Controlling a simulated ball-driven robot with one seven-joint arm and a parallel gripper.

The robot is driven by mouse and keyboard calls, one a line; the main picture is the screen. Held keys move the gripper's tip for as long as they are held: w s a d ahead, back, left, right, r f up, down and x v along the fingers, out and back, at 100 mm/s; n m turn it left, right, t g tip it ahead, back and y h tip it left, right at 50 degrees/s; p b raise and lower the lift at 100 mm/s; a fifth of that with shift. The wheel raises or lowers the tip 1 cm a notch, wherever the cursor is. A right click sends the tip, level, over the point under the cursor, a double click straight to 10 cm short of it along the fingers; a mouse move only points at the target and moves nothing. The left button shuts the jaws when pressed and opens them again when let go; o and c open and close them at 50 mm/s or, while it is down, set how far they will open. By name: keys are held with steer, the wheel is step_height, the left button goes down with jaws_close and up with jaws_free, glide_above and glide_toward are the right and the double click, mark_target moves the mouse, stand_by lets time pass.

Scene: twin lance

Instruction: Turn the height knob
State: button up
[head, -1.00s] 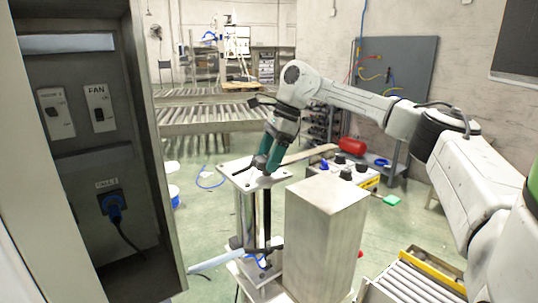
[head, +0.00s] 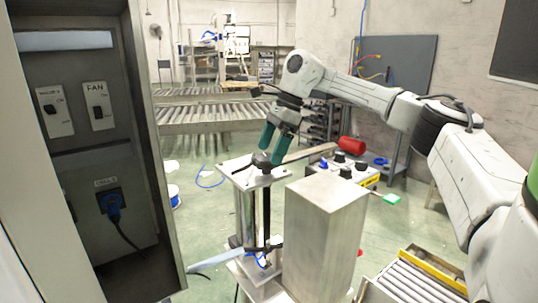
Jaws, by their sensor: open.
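The height knob (head: 262,160) is a small dark knob on the square metal top plate (head: 240,172) of a stand with upright posts, in the middle of the head view. My gripper (head: 270,156), with green fingers, points down just above and slightly right of the knob. Its two fingers are apart with a gap between them. The knob shows below the fingertips, and nothing is held. Whether a fingertip touches the knob's far side cannot be told.
A tall metal box (head: 318,235) stands close right of the stand. Behind it is a control box with black knobs (head: 340,158) and a red cylinder (head: 351,145). An electrical cabinet (head: 85,150) fills the left. A roller conveyor (head: 415,280) lies at lower right.

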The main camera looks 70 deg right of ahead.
steer(key=v, duration=0.8)
steer(key=shift+r+b, duration=0.3)
steer(key=shift+s+d, duration=0.1)
